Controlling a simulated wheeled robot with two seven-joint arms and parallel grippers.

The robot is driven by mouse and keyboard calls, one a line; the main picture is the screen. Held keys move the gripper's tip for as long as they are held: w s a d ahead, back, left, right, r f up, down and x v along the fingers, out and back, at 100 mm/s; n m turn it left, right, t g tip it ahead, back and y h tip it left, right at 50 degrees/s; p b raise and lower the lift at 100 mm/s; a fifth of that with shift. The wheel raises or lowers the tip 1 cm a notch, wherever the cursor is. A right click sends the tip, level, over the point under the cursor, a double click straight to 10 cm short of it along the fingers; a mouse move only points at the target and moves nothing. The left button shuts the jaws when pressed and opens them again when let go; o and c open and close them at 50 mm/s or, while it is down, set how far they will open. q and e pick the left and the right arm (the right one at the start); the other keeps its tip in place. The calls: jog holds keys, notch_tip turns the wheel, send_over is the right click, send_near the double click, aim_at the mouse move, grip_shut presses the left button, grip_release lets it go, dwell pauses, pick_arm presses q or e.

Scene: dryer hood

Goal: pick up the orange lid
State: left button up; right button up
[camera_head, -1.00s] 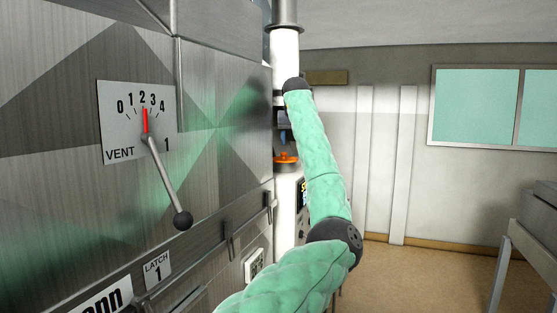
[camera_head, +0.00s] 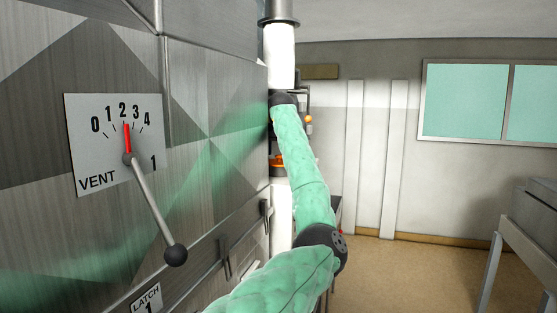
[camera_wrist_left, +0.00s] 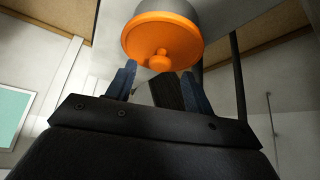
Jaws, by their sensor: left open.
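The orange lid (camera_wrist_left: 161,40) shows in the left wrist view as a round disc with a small knob. It sits on the end of a pale grey cylinder (camera_wrist_left: 167,8). In the head view only a sliver of the orange lid (camera_head: 276,161) shows, between the metal panel's edge and my left arm. My left gripper (camera_wrist_left: 160,88) is open and empty. Its two blue fingers are spread close to the lid on the knob's side, with the knob roughly between them in the picture; contact cannot be told. In the head view its fingers are hidden. My right gripper is out of view.
A large metal panel (camera_head: 215,120) fills the left, with a vent lever (camera_head: 152,205) and latch handles (camera_head: 224,258) sticking out. A white vertical pipe (camera_head: 281,55) stands behind my wrist. A small orange ball (camera_head: 308,119) shows beside it.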

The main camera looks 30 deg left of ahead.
aim_at(279, 160)
pick_arm(q)
jog(key=shift+p+x, duration=0.45)
jog(key=shift+x, duration=0.5)
jog(key=shift+w+f, duration=0.1)
jog(key=shift+f, duration=0.05)
jog(key=c, duration=1.1)
jog(key=shift+o, duration=0.2)
